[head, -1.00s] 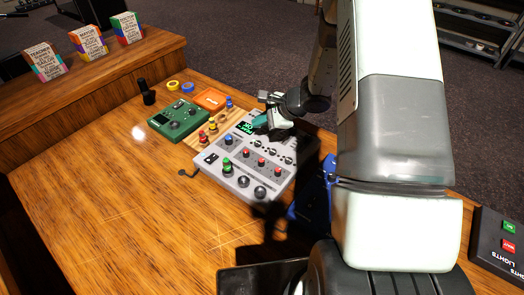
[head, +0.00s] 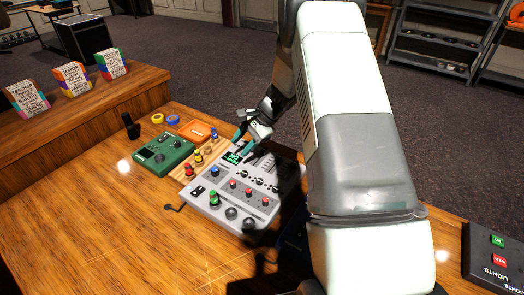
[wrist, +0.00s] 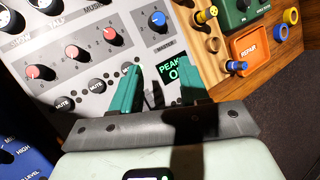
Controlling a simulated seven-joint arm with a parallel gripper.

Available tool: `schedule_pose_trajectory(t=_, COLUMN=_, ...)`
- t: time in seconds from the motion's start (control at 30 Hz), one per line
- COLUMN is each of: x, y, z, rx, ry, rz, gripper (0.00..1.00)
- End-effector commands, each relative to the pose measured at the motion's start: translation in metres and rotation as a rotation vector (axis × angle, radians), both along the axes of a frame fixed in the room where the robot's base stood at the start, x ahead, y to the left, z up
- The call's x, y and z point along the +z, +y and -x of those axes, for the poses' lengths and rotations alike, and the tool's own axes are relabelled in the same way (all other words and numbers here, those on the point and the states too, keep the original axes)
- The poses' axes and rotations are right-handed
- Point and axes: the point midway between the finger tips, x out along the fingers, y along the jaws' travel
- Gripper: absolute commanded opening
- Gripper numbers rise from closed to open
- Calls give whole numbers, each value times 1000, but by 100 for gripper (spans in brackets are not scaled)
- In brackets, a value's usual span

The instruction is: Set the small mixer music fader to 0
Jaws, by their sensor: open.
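The small grey mixer (head: 197,202) lies on the wooden desk in the head view. Its green display (head: 233,157) is near its far edge, and it also shows in the wrist view (wrist: 176,72). The wrist view shows a row of red knobs, MUTE buttons (wrist: 96,86), a blue MASTER knob (wrist: 159,20) and a partly cut-off MUSIC label (wrist: 94,5). My gripper (head: 247,136) is over the far part of the mixer, beside the display. Its teal fingers (wrist: 148,88) are apart, with dark shapes between them. I cannot clearly make out the music fader; the gripper covers part of the panel.
A green box (head: 163,156), an orange REPAIR tray (head: 195,131) and a wooden strip with coloured plugs stand left of the mixer. A black LIGHTS box (head: 490,262) is at far right. The desk at front left is clear.

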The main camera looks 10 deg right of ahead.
Motion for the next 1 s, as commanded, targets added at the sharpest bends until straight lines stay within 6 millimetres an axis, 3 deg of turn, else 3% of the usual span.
schedule_pose_trajectory(t=0.3, x=17, y=-58, z=-46, rx=189, ry=58, rz=457, gripper=45)
schedule_pose_trajectory(t=0.53, x=26, y=-79, z=-61, rx=194, ry=58, rz=599, gripper=45)
schedule_pose_trajectory(t=0.67, x=13, y=-80, z=-61, rx=194, ry=59, rz=603, gripper=45)
schedule_pose_trajectory(t=1.0, x=-51, y=-79, z=-60, rx=194, ry=59, rz=600, gripper=45)
